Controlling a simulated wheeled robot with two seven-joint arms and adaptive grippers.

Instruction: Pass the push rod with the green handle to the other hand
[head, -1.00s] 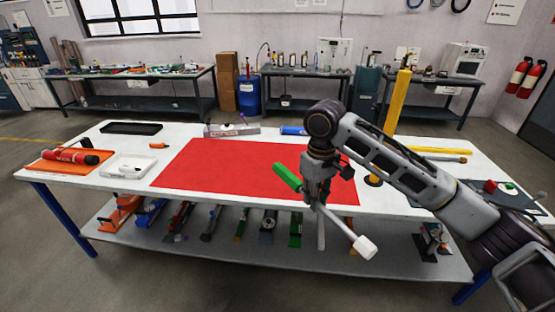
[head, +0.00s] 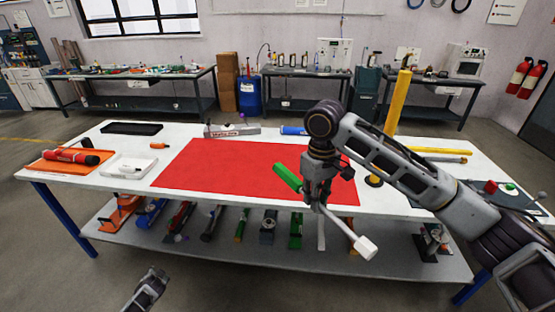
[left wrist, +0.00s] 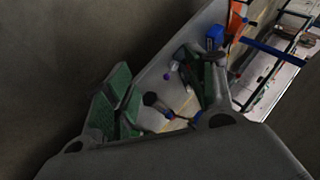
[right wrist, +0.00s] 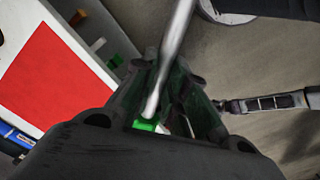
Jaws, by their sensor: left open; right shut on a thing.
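The push rod has a green handle (head: 287,177), a grey shaft and a white block end (head: 366,247). My right gripper (head: 314,198) is shut on the rod just by the handle and holds it tilted above the table's front edge. The handle points up and left, the white end down and right. In the right wrist view the shaft (right wrist: 178,35) runs up from between the fingers, with a bit of green handle (right wrist: 145,124) below. My left gripper (head: 152,284) is low at the bottom of the head view, apart from the rod. In the left wrist view its green-padded fingers (left wrist: 160,88) are spread and empty.
The white table (head: 105,180) has a red mat (head: 230,170), an orange tray (head: 50,168) and a white tray (head: 115,172) at left. A yellow post (head: 398,100) stands at right. A lower shelf (head: 200,250) holds several tools. The floor in front is clear.

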